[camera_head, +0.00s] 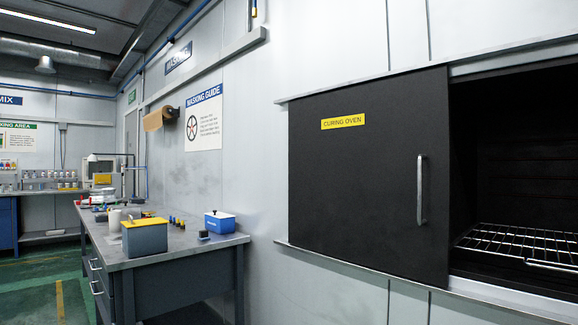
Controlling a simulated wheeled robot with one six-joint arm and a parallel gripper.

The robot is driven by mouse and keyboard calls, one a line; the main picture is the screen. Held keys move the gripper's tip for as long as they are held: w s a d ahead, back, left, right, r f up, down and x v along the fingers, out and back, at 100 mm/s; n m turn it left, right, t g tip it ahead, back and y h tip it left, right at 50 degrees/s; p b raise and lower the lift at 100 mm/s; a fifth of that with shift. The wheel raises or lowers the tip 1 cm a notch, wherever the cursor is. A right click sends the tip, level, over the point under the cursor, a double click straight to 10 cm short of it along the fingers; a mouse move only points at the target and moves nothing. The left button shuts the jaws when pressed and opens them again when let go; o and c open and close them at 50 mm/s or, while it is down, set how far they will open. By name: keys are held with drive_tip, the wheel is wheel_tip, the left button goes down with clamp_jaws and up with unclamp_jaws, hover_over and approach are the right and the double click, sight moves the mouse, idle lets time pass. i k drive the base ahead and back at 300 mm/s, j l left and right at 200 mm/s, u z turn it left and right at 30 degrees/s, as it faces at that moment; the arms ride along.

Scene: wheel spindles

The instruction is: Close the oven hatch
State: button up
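The oven hatch (365,190) is a flat black sliding panel on the grey wall at the right. It bears a yellow "CURING OVEN" label (343,122) and a vertical metal handle (421,189) near its right edge. The hatch stands open: to its right the dark oven cavity (515,150) shows, with a wire rack (520,243) inside. The hatch sits between an upper metal rail (360,83) and a lower metal rail (365,266). The right end of the opening is cut off by the picture edge. My gripper is not in view.
A grey workbench (190,250) stands along the wall left of the oven, with a yellow-topped box (144,236), a blue box (220,222) and small items on it. Green floor (40,285) is clear at the left. A shelf of bottles stands further back.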

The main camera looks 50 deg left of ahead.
sight(370, 179)
drive_tip(key=u, duration=1.5)
drive_tip(key=i+j, duration=0.95)
drive_tip(key=j, duration=0.2)
drive_tip(key=i+j+z, duration=0.1)
drive_tip(key=i+j, duration=0.35)
drive_tip(key=j, duration=0.1)
